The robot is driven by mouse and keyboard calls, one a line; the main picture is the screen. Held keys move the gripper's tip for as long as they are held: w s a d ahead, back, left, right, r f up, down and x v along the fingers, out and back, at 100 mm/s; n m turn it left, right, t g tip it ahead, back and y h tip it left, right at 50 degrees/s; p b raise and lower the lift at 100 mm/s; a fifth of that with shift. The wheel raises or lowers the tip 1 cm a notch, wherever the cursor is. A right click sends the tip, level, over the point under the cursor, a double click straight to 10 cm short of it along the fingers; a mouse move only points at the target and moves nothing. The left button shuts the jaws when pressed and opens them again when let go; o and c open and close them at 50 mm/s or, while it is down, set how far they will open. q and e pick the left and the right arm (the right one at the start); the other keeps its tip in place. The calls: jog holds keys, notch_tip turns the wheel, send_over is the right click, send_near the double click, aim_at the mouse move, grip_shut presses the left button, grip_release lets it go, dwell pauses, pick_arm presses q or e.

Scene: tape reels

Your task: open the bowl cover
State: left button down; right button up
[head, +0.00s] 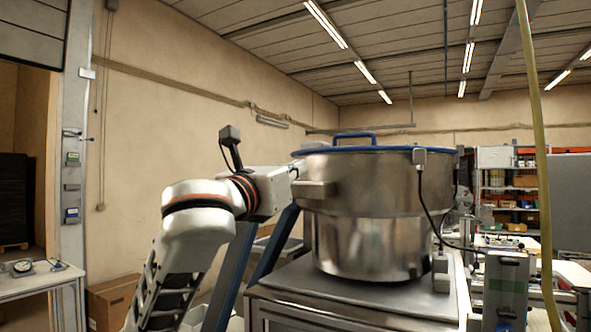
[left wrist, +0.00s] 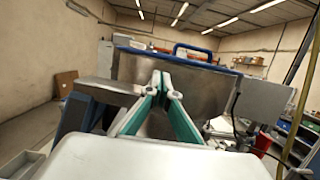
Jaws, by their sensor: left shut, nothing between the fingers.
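A large steel bowl (head: 370,235) stands on a metal stand in the head view. Its blue-rimmed cover (head: 385,149) lies on top, with a blue handle (head: 355,137) standing up from it. The cover looks level on the bowl. My left gripper (head: 297,172) is at the bowl's left side, just below the rim. In the left wrist view my left gripper (left wrist: 161,80) is shut and empty, its green-padded fingers meeting in front of the bowl wall (left wrist: 195,88). The blue handle (left wrist: 193,51) shows beyond and above the fingertips. My right gripper is not seen.
A steel bracket (head: 314,190) sticks out from the bowl's left side near my gripper. A sensor box with a cable (head: 420,158) sits at the rim's right. A yellow hose (head: 540,150) hangs at right. The space above the cover is clear.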

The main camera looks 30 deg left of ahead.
aim_at(318, 159)
pick_arm(q)
jog(key=x, duration=0.5)
jog(key=shift+w+p, duration=0.3)
jog(key=shift+p, duration=0.1)
jog(key=shift+w+r, duration=0.1)
jog(key=shift+w, duration=0.5)
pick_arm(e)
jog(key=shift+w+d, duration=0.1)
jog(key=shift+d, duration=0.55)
